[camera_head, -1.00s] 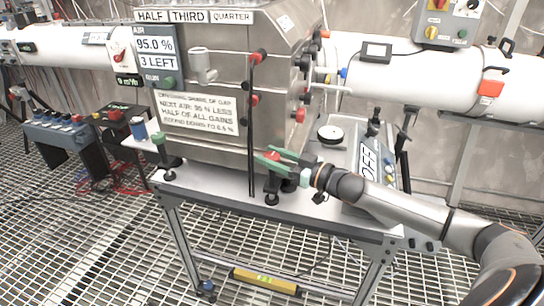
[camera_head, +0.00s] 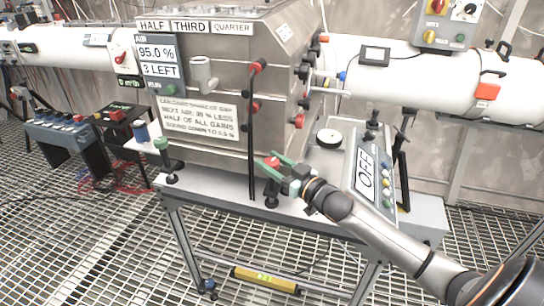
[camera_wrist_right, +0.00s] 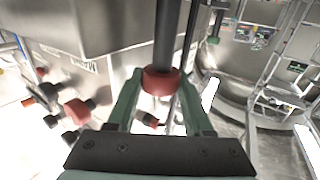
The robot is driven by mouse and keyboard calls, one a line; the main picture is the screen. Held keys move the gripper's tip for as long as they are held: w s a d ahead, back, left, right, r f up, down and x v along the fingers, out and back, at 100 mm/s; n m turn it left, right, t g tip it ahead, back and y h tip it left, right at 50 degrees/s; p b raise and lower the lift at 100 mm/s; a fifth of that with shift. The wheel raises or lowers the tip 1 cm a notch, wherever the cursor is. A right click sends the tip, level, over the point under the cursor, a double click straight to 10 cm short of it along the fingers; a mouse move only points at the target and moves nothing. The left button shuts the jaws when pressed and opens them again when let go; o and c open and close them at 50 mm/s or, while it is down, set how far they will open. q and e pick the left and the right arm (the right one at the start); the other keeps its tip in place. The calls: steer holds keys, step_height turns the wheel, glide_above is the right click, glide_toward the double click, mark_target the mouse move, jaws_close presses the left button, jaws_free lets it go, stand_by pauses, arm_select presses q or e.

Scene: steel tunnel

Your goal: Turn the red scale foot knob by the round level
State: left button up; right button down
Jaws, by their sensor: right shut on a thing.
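The red foot knob (camera_head: 271,161) sits on a black foot at the front of the steel cabinet, on the grey table (camera_head: 230,192). My right gripper (camera_head: 273,163), with green fingers, is shut on this knob. In the right wrist view the red knob (camera_wrist_right: 161,80) sits between the two green fingers (camera_wrist_right: 160,92), with a dark post rising above it. A round white disc with a dark rim (camera_head: 329,137) lies on the table at right; I cannot tell whether it is the round level. My left gripper is out of view.
A green knob (camera_head: 161,143) tops another foot at the table's left corner. A thin black rod (camera_head: 251,135) stands just left of my gripper. A box with an OFF display (camera_head: 366,168) stands at right. A yellow spirit level (camera_head: 265,279) lies low under the table.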

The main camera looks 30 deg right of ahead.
steer(key=shift+a+r+m+t+h+p, duration=0.15)
steer(key=shift+m+h+p, duration=0.2)
steer(key=shift+h, duration=0.2)
steer(key=shift+d+r+m+t+h+p, duration=0.1)
steer(key=shift+m+t+h+p, duration=0.1)
steer(key=shift+m+h, duration=0.25)
steer(key=shift+h, duration=0.5)
steer(key=shift+f+m, duration=0.1)
steer(key=shift+m, duration=0.2)
steer(key=shift+c, duration=1.5)
jaws_free()
steer(key=shift+f, duration=0.1)
steer(key=s, duration=1.2)
steer(key=shift+s, duration=0.25)
